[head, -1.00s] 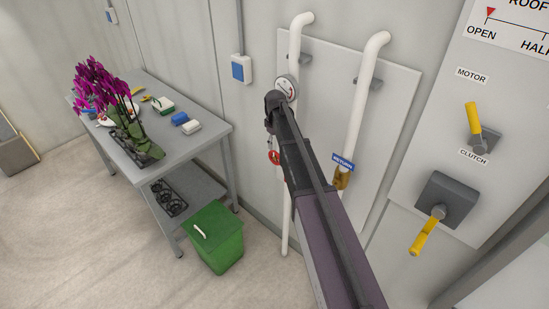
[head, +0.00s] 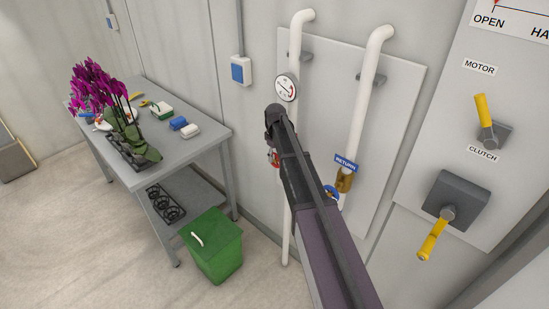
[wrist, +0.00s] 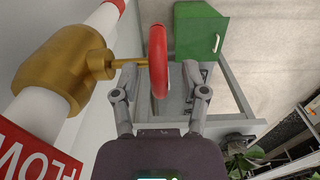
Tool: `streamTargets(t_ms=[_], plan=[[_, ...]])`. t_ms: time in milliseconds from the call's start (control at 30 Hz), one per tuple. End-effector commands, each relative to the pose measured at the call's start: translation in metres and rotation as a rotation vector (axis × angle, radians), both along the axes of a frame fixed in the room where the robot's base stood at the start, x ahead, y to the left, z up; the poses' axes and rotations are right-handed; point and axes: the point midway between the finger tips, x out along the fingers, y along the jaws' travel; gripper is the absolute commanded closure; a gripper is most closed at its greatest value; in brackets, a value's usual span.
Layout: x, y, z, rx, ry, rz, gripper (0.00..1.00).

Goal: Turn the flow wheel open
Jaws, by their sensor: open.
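The red flow wheel (wrist: 158,62) shows nearly edge-on in the wrist view, on a short stem from a brass valve body (wrist: 62,68) on a white pipe. A red label reading FLOW (wrist: 35,152) is at lower left. My gripper (wrist: 160,82) is open, its fingers on either side of the wheel in the picture. I see no finger closed on the rim, and cannot tell the exact depth. In the head view the red wheel (head: 274,158) is a small patch left of my arm, which hides the rest and my gripper.
Right of my arm is the return pipe with a blue wheel (head: 331,191) and a RETURN label (head: 345,163). A gauge (head: 286,87) is above. A green bin (head: 213,246) and a bench (head: 190,150) with orchids stand left. Yellow handles (head: 484,108) are at right.

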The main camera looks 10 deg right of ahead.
Motion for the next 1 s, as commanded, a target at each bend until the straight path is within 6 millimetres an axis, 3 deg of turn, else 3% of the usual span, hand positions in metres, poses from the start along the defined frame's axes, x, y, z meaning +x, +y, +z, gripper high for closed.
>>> streamTargets(t_ms=[267,400,467,767,1000], plan=[[0.0,-0.0001,0.0001,0.0,0.0,0.0,0.46],[0.0,0.0,0.0001,0.0,0.0,0.0,0.87],[0.0,0.0,0.0001,0.0,0.0,0.0,1.0],[0.0012,0.001,-0.0005,-0.01,0.017,0.001,1.0],[0.0064,0.0043,-0.0022,-0.086,0.124,0.003,1.0]])
